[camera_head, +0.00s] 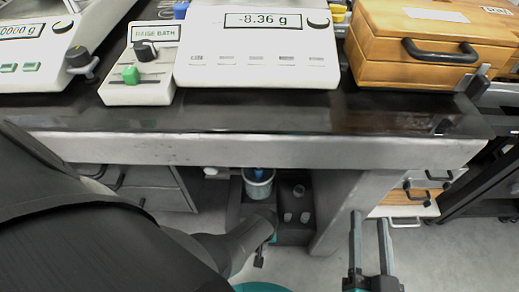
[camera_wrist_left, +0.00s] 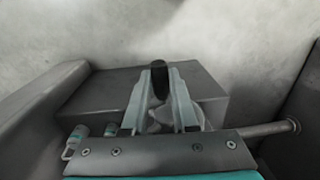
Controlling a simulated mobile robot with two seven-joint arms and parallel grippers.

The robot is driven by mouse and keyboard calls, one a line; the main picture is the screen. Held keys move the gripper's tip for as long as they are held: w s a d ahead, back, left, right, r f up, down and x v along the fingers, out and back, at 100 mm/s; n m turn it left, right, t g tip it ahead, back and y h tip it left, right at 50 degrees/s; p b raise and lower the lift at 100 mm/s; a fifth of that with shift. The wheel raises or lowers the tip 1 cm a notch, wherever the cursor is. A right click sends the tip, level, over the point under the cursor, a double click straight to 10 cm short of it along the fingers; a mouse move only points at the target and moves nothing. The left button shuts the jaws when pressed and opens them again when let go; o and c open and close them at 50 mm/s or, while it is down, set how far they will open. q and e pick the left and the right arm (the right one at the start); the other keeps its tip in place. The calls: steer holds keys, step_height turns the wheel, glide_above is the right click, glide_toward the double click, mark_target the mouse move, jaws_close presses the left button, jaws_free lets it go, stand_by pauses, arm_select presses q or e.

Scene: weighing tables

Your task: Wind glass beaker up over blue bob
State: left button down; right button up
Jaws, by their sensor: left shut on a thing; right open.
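The glass beaker (camera_head: 258,188) stands below the table's front edge, in the gap under the tabletop. The blue bob (camera_head: 259,174) shows at its mouth; its depth inside is hard to tell. My left arm reaches down in front, and its gripper is largely hidden in the head view. In the left wrist view, my left gripper (camera_wrist_left: 161,78) is shut on a black upright handle (camera_wrist_left: 159,72), in front of a grey block (camera_wrist_left: 205,92). My right gripper (camera_head: 370,217) is open and empty, low at the right, apart from the beaker.
A white balance (camera_head: 257,68) reading -8.36 g stands on the dark table (camera_head: 300,120). A control box (camera_head: 138,92) labelled RAISE BATH is left of it, a wooden case (camera_head: 430,72) right. Several small pieces sit right of the beaker. A table leg (camera_head: 345,205) stands between beaker and right gripper.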

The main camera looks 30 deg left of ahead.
arm_select(q)
steer(key=shift+s+g+y, duration=0.1)
steer(key=shift+g+y, duration=0.2)
steer(key=shift+y, duration=0.2)
steer(key=c, duration=0.7)
jaws_free()
steer(key=shift+r, duration=0.1)
